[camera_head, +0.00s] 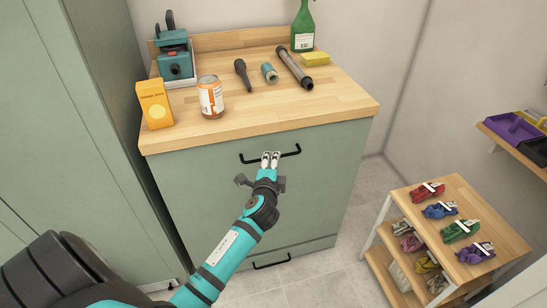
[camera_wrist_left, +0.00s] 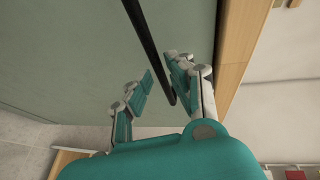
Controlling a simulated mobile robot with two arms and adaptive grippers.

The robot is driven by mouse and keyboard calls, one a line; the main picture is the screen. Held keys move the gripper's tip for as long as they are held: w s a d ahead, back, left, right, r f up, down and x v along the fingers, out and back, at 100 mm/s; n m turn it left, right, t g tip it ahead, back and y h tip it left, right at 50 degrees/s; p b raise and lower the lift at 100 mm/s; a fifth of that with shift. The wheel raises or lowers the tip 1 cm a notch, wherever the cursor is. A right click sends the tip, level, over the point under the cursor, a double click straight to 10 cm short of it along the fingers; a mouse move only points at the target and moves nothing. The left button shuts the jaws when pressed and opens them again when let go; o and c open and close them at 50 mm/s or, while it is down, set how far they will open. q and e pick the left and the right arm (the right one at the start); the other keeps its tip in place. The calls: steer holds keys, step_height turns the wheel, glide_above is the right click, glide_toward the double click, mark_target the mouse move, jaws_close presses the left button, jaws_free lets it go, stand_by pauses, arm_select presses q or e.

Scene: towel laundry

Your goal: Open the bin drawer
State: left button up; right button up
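The bin drawer is the tall green front (camera_head: 310,195) under the wooden counter; it looks closed. Its black bar handle (camera_head: 290,153) runs along the top of the front. My left gripper (camera_head: 270,157) is at the middle of this handle, pointing at the front. In the left wrist view, the black handle (camera_wrist_left: 148,45) passes between the separated fingers of the left gripper (camera_wrist_left: 160,72). The fingers look open, with no clear grip on the bar. My right gripper is in neither view.
The wooden counter (camera_head: 337,108) carries a can (camera_head: 211,97), an orange box (camera_head: 154,103), tools, a yellow sponge (camera_head: 315,59) and a green spray bottle (camera_head: 303,27). A lower drawer handle (camera_head: 271,262) sits near the floor. A shelf cart (camera_head: 488,210) with coloured bundles stands at right.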

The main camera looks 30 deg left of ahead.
arm_select(q)
steer(key=shift+x, duration=1.45)
steer(key=shift+c, duration=0.4)
jaws_close()
